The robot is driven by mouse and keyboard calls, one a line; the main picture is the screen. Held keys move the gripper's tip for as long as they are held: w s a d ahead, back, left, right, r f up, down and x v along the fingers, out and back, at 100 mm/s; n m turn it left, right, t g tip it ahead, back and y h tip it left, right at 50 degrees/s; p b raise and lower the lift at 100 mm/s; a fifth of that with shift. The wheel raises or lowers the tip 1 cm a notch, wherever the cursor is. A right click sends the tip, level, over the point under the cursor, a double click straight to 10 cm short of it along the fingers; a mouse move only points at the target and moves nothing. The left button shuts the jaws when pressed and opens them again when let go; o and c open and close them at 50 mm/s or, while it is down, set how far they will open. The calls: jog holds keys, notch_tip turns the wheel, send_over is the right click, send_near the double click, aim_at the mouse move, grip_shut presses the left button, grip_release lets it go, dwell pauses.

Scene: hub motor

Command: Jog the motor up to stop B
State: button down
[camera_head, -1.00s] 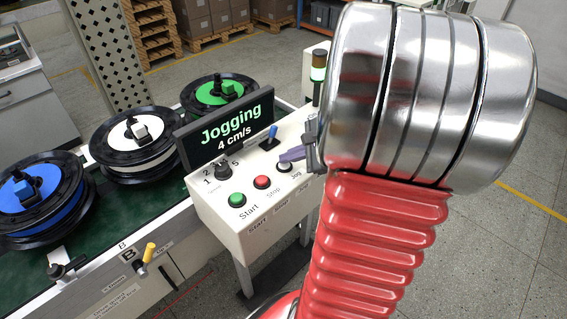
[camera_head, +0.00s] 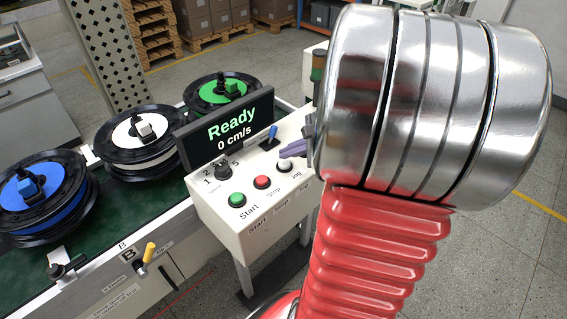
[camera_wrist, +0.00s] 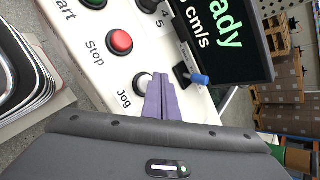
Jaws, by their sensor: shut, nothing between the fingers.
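Three hub motors with black rims lie on the green conveyor: blue (camera_head: 35,193), white (camera_head: 140,130) and green (camera_head: 221,90). The B label (camera_head: 128,254) is on the front rail, beside a yellow-handled lever (camera_head: 149,252); the blue motor lies up and left of it. The control box has a white Jog button (camera_head: 284,165), also in the wrist view (camera_wrist: 143,84). My gripper (camera_head: 292,150) is shut and empty, its purple fingertips (camera_wrist: 159,84) just beside and above the Jog button. I cannot tell whether they touch it. The display (camera_head: 228,130) reads "Ready, 0 cm/s".
The box also carries a green Start button (camera_head: 237,200), a red Stop button (camera_head: 262,182), a speed knob (camera_head: 222,171) and a blue-handled lever (camera_head: 270,134). A signal tower (camera_head: 317,72) stands behind. My arm hides the right side.

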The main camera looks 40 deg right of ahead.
aim_at(288, 164)
jog(key=shift+r, duration=2.5)
jog(key=s+a+r+n+g, duration=0.1)
jog(key=s+a+n, duration=0.2)
jog(key=a+n, duration=0.5)
jog(key=s+a+r+n+g+h, duration=0.1)
jog(key=s+a+n, duration=0.2)
jog(key=a+n, duration=0.5)
jog(key=s+a+r+n+g+h, duration=0.1)
jog(key=s+a+r+n, duration=0.1)
jog(key=a+n, duration=0.6)
jog(key=s+a, duration=0.1)
jog(key=a, duration=0.3)
jog(key=shift+d, duration=0.1)
